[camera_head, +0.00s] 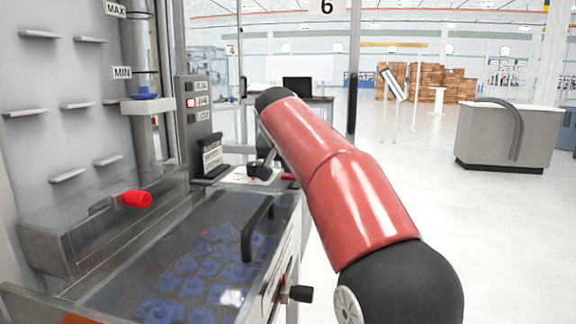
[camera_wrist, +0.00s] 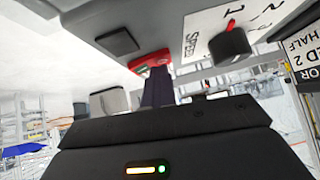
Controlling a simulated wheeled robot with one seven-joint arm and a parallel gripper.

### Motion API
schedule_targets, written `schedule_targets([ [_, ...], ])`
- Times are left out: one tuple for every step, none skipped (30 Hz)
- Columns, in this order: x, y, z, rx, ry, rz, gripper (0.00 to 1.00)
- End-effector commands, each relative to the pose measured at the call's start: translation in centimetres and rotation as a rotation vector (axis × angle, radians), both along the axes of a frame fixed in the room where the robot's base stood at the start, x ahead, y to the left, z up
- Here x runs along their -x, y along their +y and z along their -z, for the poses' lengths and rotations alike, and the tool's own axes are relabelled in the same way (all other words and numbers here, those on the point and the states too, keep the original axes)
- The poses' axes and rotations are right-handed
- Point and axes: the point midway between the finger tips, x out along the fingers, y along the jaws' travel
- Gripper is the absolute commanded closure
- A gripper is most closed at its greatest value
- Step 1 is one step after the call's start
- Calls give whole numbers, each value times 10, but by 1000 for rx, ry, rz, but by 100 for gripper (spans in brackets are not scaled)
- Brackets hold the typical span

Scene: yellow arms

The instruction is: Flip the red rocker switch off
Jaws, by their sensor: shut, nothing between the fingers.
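The red rocker switch (camera_wrist: 150,63) sits at the edge of a grey control panel in the wrist view. In the head view a small red part (camera_head: 290,182), which looks like the same switch, shows at the panel's right side. My gripper (camera_wrist: 157,88) is shut and empty, its dark fingers pointing at the switch. The fingertips overlap the switch's lower edge in the wrist view; I cannot tell whether they touch it. Which way the rocker is tilted is not clear. In the head view my arm largely hides the gripper.
A black speed knob (camera_wrist: 229,46) stands on the panel beside the switch, near a dark square part (camera_wrist: 118,41). The machine's clear lid (camera_head: 150,250) with a black handle (camera_head: 257,228) covers blue parts. A red knob (camera_head: 136,199) protrudes at left. Open floor lies right.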

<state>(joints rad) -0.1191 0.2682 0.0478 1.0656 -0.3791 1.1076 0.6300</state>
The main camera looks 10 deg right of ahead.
Motion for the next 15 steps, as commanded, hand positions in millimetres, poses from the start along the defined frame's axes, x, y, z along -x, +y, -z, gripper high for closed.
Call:
schedule_targets([
  [2, -4, 1, 1, 4, 3, 100],
  [2, -5, 0, 1, 4, 3, 100],
  [3, -7, 0, 1, 4, 3, 100],
  [3, -8, -1, 1, 4, 3, 100],
  [4, -9, -1, 1, 4, 3, 100],
  [4, -10, -1, 1, 4, 3, 100],
  [4, -10, -1, 0, 4, 3, 100],
  [4, -10, -1, 0, 4, 3, 100],
  [4, -10, -1, 0, 4, 3, 100],
  [4, -10, -1, 0, 4, 3, 100],
  [4, -10, -1, 0, 3, 3, 100],
  [4, -10, -2, 0, 3, 3, 100],
  [4, -10, -2, 0, 3, 3, 100],
  [4, -10, -2, 0, 3, 3, 100],
  [4, -10, -2, 1, 2, 3, 100],
])
